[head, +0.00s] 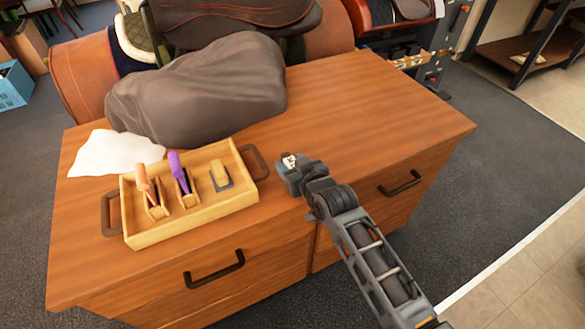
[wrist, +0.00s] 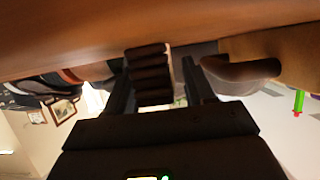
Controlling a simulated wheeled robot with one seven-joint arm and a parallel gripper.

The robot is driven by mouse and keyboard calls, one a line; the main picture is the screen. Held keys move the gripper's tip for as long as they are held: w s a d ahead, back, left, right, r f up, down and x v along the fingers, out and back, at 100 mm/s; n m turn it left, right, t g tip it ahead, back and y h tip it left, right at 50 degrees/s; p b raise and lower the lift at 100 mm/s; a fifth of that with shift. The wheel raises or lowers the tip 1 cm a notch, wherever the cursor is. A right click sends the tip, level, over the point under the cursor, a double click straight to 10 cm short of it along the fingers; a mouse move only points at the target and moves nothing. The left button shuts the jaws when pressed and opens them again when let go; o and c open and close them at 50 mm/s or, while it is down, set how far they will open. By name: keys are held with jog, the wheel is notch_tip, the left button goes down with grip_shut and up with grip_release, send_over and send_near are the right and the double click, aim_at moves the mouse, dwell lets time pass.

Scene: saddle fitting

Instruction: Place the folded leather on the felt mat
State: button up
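My gripper (head: 289,163) is low over the front part of the wooden cabinet top, just right of the tool tray. In the wrist view its two dark fingers (wrist: 160,85) stand apart. A small dark brown ribbed bundle (wrist: 150,75), which looks like the folded leather, lies between them, close to the left finger. A narrow gap shows between it and the right finger. In the head view my gripper mostly hides this spot, with only a small pale and reddish patch showing at its tip. I cannot identify the felt mat for certain; a white flat sheet (head: 115,153) lies at the left of the cabinet top.
The wooden tray (head: 200,226) holds several tools and has brown handles, one close to my gripper; that handle also shows in the wrist view (wrist: 240,72). A large grey-brown draped cover (head: 205,90) fills the back left. The cabinet top (head: 370,105) is clear at right.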

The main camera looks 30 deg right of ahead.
grip_shut()
jog(key=shift+r, duration=0.15)
